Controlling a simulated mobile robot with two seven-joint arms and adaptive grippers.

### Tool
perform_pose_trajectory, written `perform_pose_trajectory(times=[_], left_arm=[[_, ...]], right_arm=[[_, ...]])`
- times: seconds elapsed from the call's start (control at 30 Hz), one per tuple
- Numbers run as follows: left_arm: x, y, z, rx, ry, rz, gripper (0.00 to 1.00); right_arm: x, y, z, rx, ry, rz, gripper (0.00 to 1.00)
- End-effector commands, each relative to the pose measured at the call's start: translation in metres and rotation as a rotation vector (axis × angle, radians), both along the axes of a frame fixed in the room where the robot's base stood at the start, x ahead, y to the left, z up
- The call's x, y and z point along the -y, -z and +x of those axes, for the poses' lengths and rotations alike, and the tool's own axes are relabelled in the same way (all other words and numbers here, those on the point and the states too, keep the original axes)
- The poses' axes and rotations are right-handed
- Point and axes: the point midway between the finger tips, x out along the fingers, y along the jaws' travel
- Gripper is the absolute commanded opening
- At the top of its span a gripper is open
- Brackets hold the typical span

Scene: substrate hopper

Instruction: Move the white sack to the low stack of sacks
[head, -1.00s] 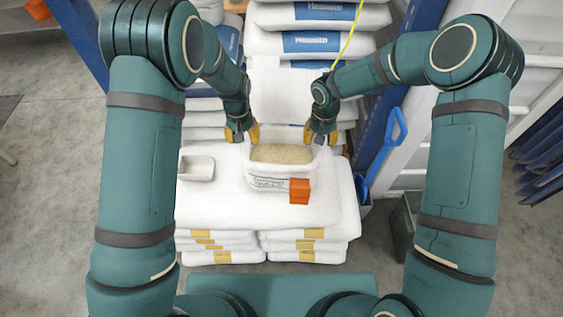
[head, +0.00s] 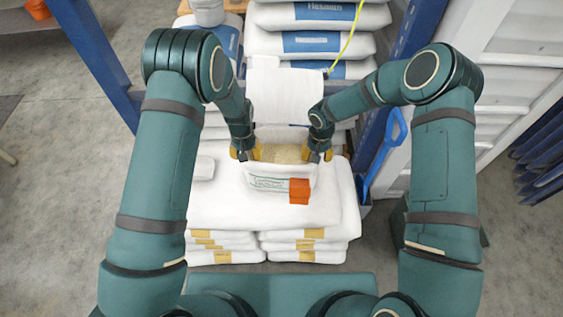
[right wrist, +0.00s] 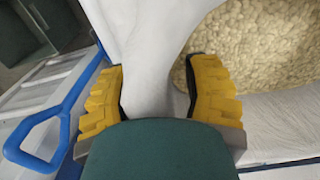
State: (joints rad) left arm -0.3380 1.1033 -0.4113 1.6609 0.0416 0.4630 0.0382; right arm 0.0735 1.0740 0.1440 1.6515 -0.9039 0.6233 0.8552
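The white sack (head: 262,183) has an open top showing pale grain (head: 287,153) and an orange tag on its front. It sits upright on the low stack of white sacks (head: 215,213), which have yellow labels. My left gripper (head: 246,153) is at the sack's left rim, its fingers apart. My right gripper (head: 318,155) is at the right rim. In the right wrist view its fingers (right wrist: 158,100) are apart, straddling the sack's white side, one finger beside the grain (right wrist: 245,45). Contact of the fingers with the rim is unclear.
A tall stack of white sacks with blue labels (head: 315,42) stands behind. A white scoop or tub (head: 204,168) lies left of the sack. A blue handle (head: 396,128) stands at the right, also seen in the right wrist view (right wrist: 40,145). Blue posts flank the stacks.

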Motion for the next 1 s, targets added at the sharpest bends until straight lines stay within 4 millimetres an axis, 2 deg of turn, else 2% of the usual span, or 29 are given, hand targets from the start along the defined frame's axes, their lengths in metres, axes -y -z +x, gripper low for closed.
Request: perform_pose_trajectory(times=[0.03,0.1,0.13,0.73,1.0], left_arm=[[0.000,0.000,0.000,0.000,0.000,0.000,0.30],[0.000,0.000,0.000,0.000,0.000,0.000,0.05],[0.000,0.000,0.000,0.000,0.000,0.000,0.00],[0.000,-0.002,0.000,0.001,0.000,0.000,0.00],[0.000,-0.014,0.000,0.001,0.000,0.000,0.00]], right_arm=[[0.000,0.000,0.000,0.000,0.000,0.000,0.30],[0.000,0.000,0.000,0.000,0.000,0.000,0.05],[0.000,0.000,0.000,0.000,0.000,0.000,0.00],[0.000,-0.002,0.000,0.001,-0.001,0.001,0.00],[0.000,-0.014,0.000,0.001,0.000,0.001,0.00]])
